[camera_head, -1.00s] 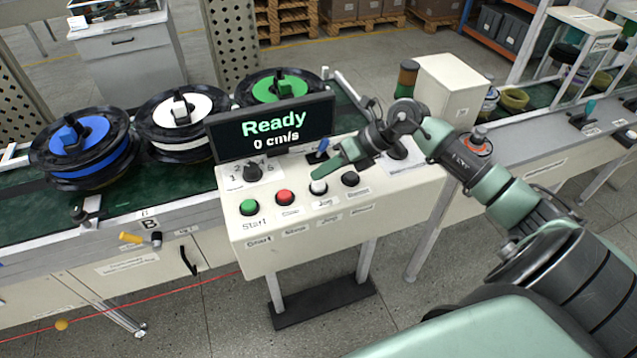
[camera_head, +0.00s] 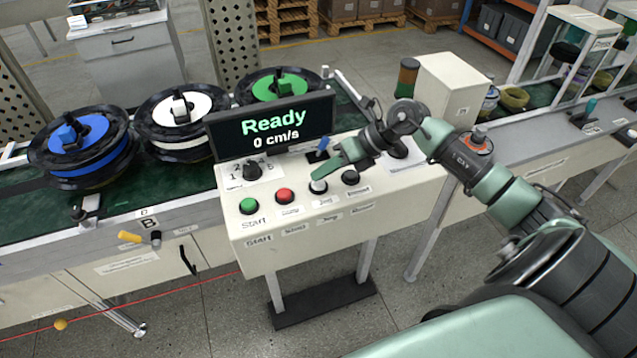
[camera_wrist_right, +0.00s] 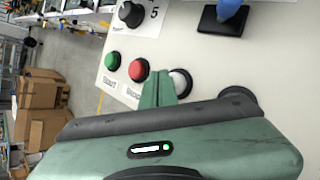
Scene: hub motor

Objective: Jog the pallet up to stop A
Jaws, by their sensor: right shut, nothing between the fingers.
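My right gripper (camera_head: 320,174) is shut and empty, its fingertips pointing down at the white button (camera_head: 318,187), labelled Jog, on the control panel. In the right wrist view the closed fingers (camera_wrist_right: 162,88) lie beside the white button (camera_wrist_right: 180,82) and partly cover it; I cannot tell if they touch it. The display (camera_head: 272,127) reads "Ready, 0 cm/s". A blue reel (camera_head: 80,140), a white reel (camera_head: 180,108) and a green reel (camera_head: 285,87) stand on the green conveyor belt (camera_head: 110,199). No pallet can be made out clearly under them. My left gripper is out of view.
The panel also carries a green Start button (camera_head: 248,205), a red button (camera_head: 285,196), a black button (camera_head: 351,178) and a rotary knob (camera_head: 252,170). A signal light (camera_head: 407,77) stands behind my right arm.

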